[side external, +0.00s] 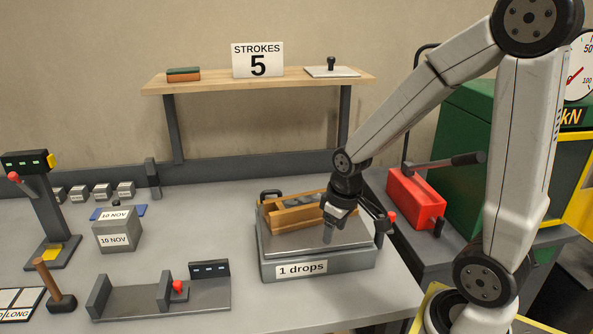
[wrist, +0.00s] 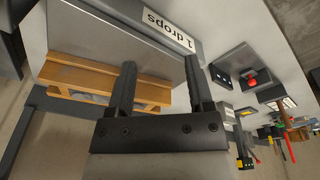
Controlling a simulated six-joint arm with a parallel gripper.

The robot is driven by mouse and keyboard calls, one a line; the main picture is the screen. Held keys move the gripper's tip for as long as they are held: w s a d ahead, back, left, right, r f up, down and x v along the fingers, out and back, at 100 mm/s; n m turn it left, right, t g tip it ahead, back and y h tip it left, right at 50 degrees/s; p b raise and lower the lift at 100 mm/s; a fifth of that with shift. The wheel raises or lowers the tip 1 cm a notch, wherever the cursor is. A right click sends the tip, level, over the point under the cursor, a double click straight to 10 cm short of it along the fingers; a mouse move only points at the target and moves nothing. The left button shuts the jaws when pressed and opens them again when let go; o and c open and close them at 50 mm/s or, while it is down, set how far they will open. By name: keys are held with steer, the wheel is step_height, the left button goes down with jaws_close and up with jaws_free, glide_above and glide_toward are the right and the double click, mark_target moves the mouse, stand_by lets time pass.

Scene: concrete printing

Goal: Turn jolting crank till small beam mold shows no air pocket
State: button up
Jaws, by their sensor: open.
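The small beam mold (side external: 290,219) is a wooden box with grey fill, lying on the flat top of the jolting table (side external: 318,265). The table's front label reads "1 drops". The mold also shows in the wrist view (wrist: 75,77), partly behind one finger. The fill is too small and partly covered to tell whether an air pocket shows. The crank (side external: 382,225) with a red knob (side external: 392,217) is at the table's right side. My gripper (side external: 335,226) is open and empty above the table top, between mold and crank; its fingers also show in the wrist view (wrist: 158,70).
A sign reading "STROKES 5" (side external: 258,60) stands on the back shelf (side external: 260,85). A red box with a lever (side external: 415,200) stands to the right of the crank. A labelled grey cube (side external: 117,233), a mallet (side external: 55,287) and a grey fixture (side external: 160,297) lie left.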

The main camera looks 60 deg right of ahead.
steer(key=s+d+r+g, duration=0.1)
steer(key=s+d+r, duration=0.1)
steer(key=d, duration=0.8)
step_height(320, 180, up, 2)
steer(key=r, duration=0.1)
glide_above(392, 213)
steer(key=shift+f+m+g, duration=0.25)
steer(key=shift+m+g, duration=0.15)
steer(key=shift+f, duration=0.1)
steer(key=shift+f, duration=3.85)
jaws_close()
